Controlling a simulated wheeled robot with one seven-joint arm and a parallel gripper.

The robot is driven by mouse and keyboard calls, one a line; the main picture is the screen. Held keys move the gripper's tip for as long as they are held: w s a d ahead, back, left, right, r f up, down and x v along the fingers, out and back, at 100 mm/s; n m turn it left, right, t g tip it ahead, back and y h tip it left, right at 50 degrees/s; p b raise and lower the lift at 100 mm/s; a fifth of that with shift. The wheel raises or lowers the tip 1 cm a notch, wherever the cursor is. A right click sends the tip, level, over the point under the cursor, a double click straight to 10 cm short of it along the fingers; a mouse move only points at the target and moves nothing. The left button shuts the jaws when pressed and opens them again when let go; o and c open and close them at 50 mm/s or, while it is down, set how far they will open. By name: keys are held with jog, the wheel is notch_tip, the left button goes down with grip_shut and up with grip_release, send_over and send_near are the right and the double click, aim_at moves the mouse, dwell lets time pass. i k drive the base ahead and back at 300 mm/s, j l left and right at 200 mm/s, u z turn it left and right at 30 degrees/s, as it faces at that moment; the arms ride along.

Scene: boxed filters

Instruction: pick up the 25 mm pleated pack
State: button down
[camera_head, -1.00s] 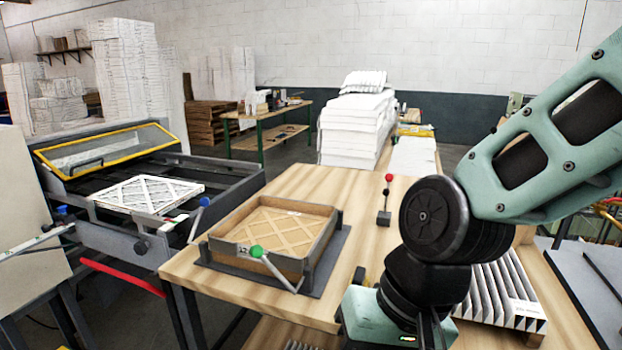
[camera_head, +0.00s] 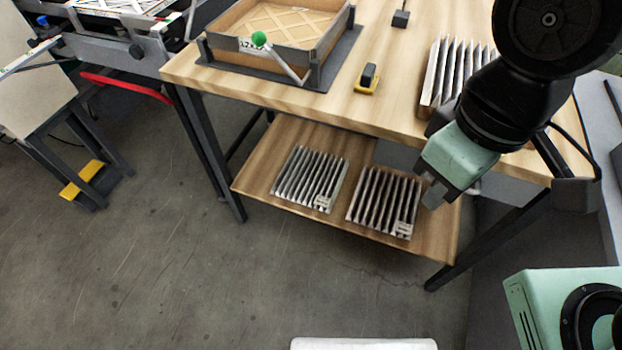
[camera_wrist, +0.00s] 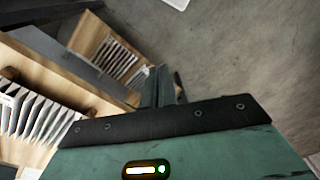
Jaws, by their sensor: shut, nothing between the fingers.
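Two pleated packs lie side by side on the bench's lower shelf (camera_head: 262,180): a left pack (camera_head: 305,175) and a right pack (camera_head: 378,198), each with a small label at its front right corner. A third pleated pack (camera_head: 440,75) lies on the bench top, partly hidden behind my arm. I cannot read which is the 25 mm one. In the wrist view, my fingers (camera_wrist: 163,88) are closed; a shelf pack (camera_wrist: 115,62) and the bench-top pack (camera_wrist: 38,112) show to the left.
The bench top (camera_head: 330,108) overhangs the shelf, with dark legs (camera_head: 210,150) at its sides. A wooden frame fixture (camera_head: 275,30) with a green-knobbed lever stands on it. A small yellow-and-black block (camera_head: 367,80) sits nearby. Open grey floor (camera_head: 200,290) lies in front.

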aim_at(298, 159)
jog(key=z, duration=0.25)
jog(key=j+z, duration=0.7)
jog(key=j, duration=0.6)
jog(key=k+j+z, duration=0.1)
jog(key=j, duration=0.35)
jog(key=k+j, duration=0.15)
jog(key=j, duration=0.65)
jog(key=k+j+z, duration=0.1)
jog(key=j, duration=0.3)
jog(key=k+j, duration=0.15)
jog(key=j, duration=0.25)
jog(key=k+j+z, duration=0.1)
jog(key=j, duration=0.35)
